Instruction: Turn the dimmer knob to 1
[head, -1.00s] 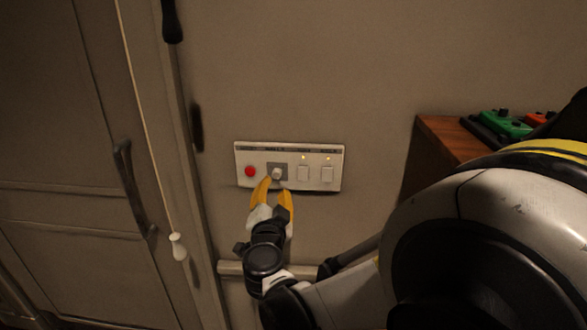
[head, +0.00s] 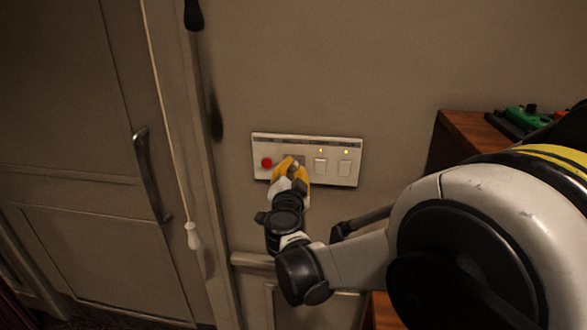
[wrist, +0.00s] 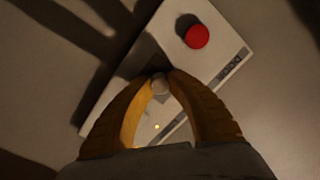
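The dimmer knob (wrist: 160,86) is a small pale round knob on the white wall panel (head: 331,172). In the wrist view it sits between the two yellow fingertips. My gripper (wrist: 161,76) appears shut on it, with a fingertip against each side. In the head view my gripper (head: 294,164) reaches the panel from below and hides the knob. The knob's setting and its scale cannot be read.
A red button (head: 266,162) is just left of my gripper, and it also shows in the wrist view (wrist: 197,37). Two white switches (head: 332,167) with small lights are to the right. A pull cord (head: 193,236) hangs at left. A wooden desk (head: 466,135) stands at right.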

